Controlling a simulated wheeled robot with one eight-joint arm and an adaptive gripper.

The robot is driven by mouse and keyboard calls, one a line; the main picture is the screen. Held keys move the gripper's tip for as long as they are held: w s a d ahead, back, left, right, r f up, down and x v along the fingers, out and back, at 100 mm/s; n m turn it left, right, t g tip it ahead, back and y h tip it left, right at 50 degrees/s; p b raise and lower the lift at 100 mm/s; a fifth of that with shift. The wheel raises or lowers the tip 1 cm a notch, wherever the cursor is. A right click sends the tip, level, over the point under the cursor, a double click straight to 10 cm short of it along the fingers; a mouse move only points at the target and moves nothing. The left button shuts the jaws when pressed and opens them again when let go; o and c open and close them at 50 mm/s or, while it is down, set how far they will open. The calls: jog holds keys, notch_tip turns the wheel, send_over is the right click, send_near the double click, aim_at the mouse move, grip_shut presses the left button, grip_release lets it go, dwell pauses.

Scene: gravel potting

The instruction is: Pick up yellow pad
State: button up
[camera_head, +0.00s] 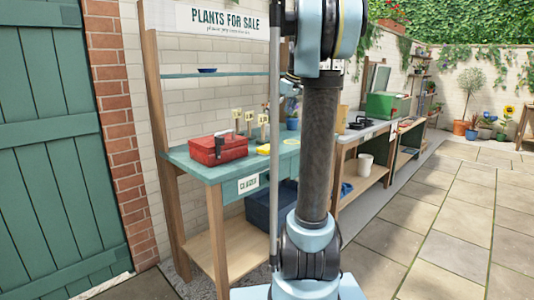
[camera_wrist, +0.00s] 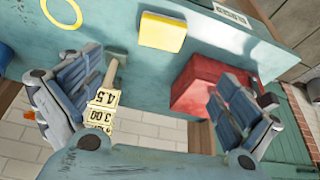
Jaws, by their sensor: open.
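The yellow pad (camera_head: 263,149) lies flat on the teal tabletop, to the right of a red box. In the wrist view the yellow pad (camera_wrist: 163,32) is at the upper middle, a rounded block lying on the teal surface. My gripper (camera_wrist: 160,75) has its two fingers wide apart at the left and right of the wrist view. Nothing is between the fingertips in its grasp. The pad appears beyond the fingertips, apart from them. In the head view my arm hides most of my gripper.
The red box (camera_head: 218,149) stands beside the pad and shows near the right finger in the wrist view (camera_wrist: 203,88). Price tags (camera_wrist: 102,110) on stakes stand at the table's back. A yellow ring (camera_wrist: 62,11) lies farther along. A dark blue crate (camera_head: 262,209) sits below.

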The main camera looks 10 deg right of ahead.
send_over(268, 147)
jog(key=s+d, duration=0.1)
jog(key=f, duration=1.1)
jog(key=shift+d, duration=0.2)
jog(key=shift+s+x, duration=0.15)
jog(key=shift+x, duration=1.2)
jog(key=shift+s+x, duration=0.1)
jog(key=shift+x, duration=1.2)
jog(key=c, duration=1.2)
